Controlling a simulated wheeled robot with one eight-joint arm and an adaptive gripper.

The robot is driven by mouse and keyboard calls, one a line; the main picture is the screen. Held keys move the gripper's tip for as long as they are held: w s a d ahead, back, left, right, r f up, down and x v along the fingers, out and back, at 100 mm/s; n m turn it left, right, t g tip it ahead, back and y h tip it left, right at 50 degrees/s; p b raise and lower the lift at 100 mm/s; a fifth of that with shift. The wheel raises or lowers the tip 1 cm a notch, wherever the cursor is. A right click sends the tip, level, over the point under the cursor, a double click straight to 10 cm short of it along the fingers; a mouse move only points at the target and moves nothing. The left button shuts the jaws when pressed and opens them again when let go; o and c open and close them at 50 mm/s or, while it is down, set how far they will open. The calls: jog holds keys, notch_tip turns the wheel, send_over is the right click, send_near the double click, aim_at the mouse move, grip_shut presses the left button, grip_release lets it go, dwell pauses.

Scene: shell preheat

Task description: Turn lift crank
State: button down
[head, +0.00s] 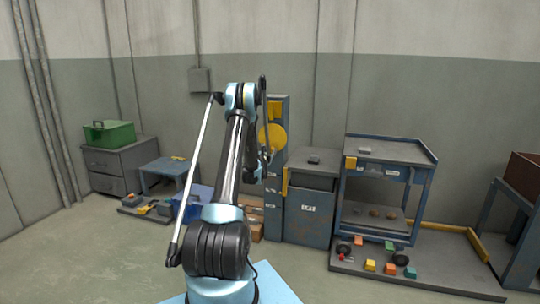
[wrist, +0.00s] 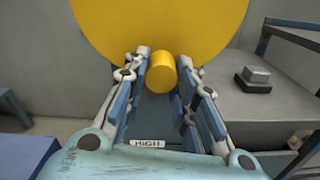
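The lift crank is a yellow disc (wrist: 215,22) with a round yellow handle (wrist: 161,74) standing out from it in the wrist view. In the head view the disc (head: 277,137) is on a tall blue column (head: 279,200), partly hidden by my arm. My gripper (wrist: 164,68) is open, with one finger to each side of the handle. The left fingertip is very close to the handle; I cannot tell if it touches. A small gap shows on the right. In the head view my gripper (head: 267,158) is small and partly hidden.
A grey-blue cabinet marked LIFT (head: 310,215) stands right of the column. A blue cart (head: 395,150) and a low platform with colored blocks (head: 400,286) are further right. A green bin (head: 109,134) sits on a cabinet at left. Open floor lies at front left.

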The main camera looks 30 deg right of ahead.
jog(key=shift+w+a+m, duration=0.2)
jog(key=shift+m, duration=0.1)
jog(key=c, duration=1.3)
grip_release()
jog(key=v, duration=1.2)
